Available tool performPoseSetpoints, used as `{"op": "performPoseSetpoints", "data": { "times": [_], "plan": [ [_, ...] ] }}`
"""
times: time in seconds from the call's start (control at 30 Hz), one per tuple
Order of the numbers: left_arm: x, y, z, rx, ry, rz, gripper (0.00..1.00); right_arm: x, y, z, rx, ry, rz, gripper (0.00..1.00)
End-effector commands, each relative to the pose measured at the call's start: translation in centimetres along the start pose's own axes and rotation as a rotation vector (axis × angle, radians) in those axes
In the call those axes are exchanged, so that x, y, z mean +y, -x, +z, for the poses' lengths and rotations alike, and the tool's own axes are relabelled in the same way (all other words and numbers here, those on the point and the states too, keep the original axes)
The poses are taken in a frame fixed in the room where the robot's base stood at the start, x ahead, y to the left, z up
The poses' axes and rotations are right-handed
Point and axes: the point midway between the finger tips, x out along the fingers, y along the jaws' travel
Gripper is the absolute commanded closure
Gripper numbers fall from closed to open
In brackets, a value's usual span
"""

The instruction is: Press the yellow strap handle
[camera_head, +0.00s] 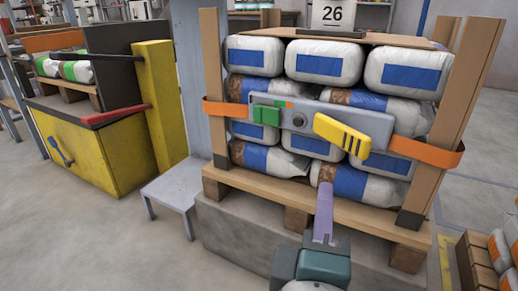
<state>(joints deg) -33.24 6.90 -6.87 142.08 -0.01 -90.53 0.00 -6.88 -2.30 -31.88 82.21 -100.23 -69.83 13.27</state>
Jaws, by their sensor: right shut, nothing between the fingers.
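The yellow strap handle (342,136) sits at the right end of a grey strapping tool (376,122). The tool lies across the front of a stack of white and blue bags, on an orange strap (425,151). A green block (266,115) is on the tool's left part. My right gripper (324,192) comes up from the bottom of the head view. Its fingers are shut and empty, below the handle and apart from it in the picture, in front of the lower bags. My left gripper is not in view.
The bags stand on a wooden pallet (260,187) between wooden corner posts (468,113) that stick up. A grey step (172,190) is left of the pallet. A yellow cabinet (85,150) stands further left. More bags sit at the lower right edge.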

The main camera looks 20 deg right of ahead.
Motion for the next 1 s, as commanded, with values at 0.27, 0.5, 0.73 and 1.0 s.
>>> {"op": "performPoseSetpoints", "data": {
  "times": [0.27,0.5,0.73,1.0],
  "plan": [
    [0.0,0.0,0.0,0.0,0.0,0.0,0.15,0.0,0.0,-0.1,0.002,0.002,0.003,1.0],
    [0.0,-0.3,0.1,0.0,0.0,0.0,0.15,-0.1,-1.1,0.0,-0.001,0.002,0.004,1.0],
    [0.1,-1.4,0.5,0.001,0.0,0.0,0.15,-0.2,-5.4,0.0,-0.001,0.001,0.007,1.0],
    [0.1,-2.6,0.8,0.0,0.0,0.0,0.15,-0.1,-10.7,0.6,-0.002,0.003,0.005,1.0]
  ]
}}
